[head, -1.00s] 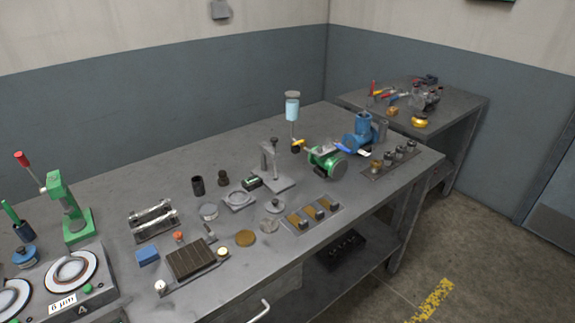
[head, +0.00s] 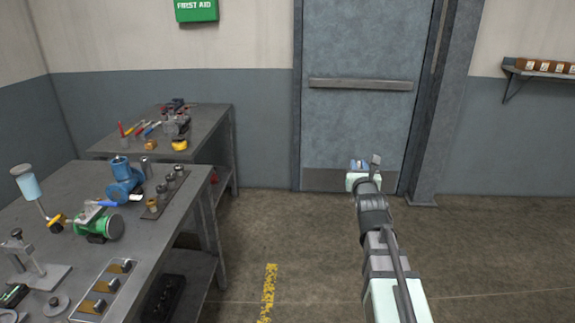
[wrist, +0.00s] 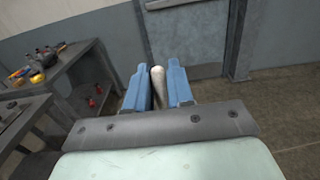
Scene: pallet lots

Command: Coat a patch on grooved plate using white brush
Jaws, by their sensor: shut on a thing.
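My gripper (head: 358,166) is at the right of the head view, held out over open floor in front of the door, away from the bench. In the wrist view its blue fingers (wrist: 158,70) are shut on a pale, rounded stick-like piece, which looks like part of the white brush (wrist: 158,84). Its bristles cannot be made out, and in the head view the piece is mostly hidden by my gripper.
The workbench (head: 165,232) at left holds a green motor (head: 101,224), a blue pump (head: 123,184), a blue-handled tool with a white tip (head: 134,197) and a plate with several metal blocks (head: 108,287). A second table (head: 208,117) stands behind. Floor at right is clear.

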